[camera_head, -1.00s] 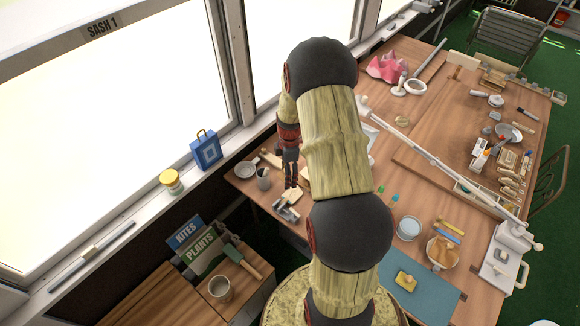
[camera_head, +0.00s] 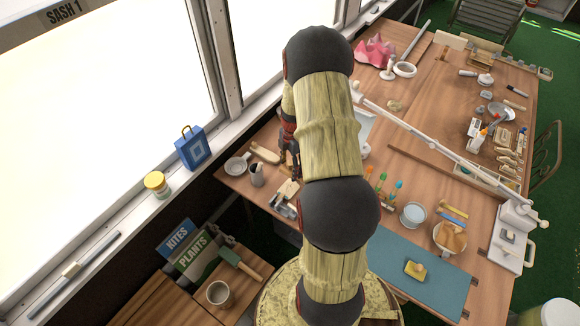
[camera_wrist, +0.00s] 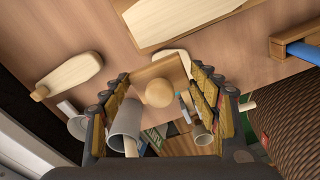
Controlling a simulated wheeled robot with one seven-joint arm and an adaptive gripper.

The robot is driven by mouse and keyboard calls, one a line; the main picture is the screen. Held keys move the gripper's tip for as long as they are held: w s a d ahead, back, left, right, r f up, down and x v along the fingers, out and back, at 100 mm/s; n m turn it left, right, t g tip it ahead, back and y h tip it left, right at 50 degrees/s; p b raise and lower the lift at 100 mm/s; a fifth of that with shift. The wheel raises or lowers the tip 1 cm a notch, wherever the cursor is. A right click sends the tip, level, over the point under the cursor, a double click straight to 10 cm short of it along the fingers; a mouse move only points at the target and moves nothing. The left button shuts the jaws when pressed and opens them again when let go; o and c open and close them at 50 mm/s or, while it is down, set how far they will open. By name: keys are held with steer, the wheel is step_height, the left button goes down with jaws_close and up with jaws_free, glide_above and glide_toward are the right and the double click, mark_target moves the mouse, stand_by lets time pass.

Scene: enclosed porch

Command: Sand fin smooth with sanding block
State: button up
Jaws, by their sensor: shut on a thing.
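My gripper (camera_wrist: 160,100) is shut on a tan wooden block with a round knob, which I take for the sanding block (camera_wrist: 146,76); the block lies between the two fingers in the wrist view. In the head view my gripper (camera_head: 295,168) is partly hidden behind my arm, at the window-side end of the workbench. Just below it a pale wooden piece (camera_head: 288,189), possibly the fin, sits at a grey clamp (camera_head: 281,206). I cannot tell whether the block touches it.
A grey cup (camera_head: 257,176), a small dish (camera_head: 236,165) and a pale paddle-shaped wood piece (camera_head: 265,153) lie close by. The paddle also shows in the wrist view (camera_wrist: 70,76). A white jointed bar (camera_head: 430,153) crosses the bench. A blue mat (camera_head: 400,258) lies near the front.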

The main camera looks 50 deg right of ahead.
steer(key=b, duration=0.2)
glide_above(290, 181)
steer(key=shift+d+f, duration=0.1)
steer(key=shift+f, duration=1.95)
steer(key=shift+f+b, duration=0.75)
steer(key=shift+f, duration=0.15)
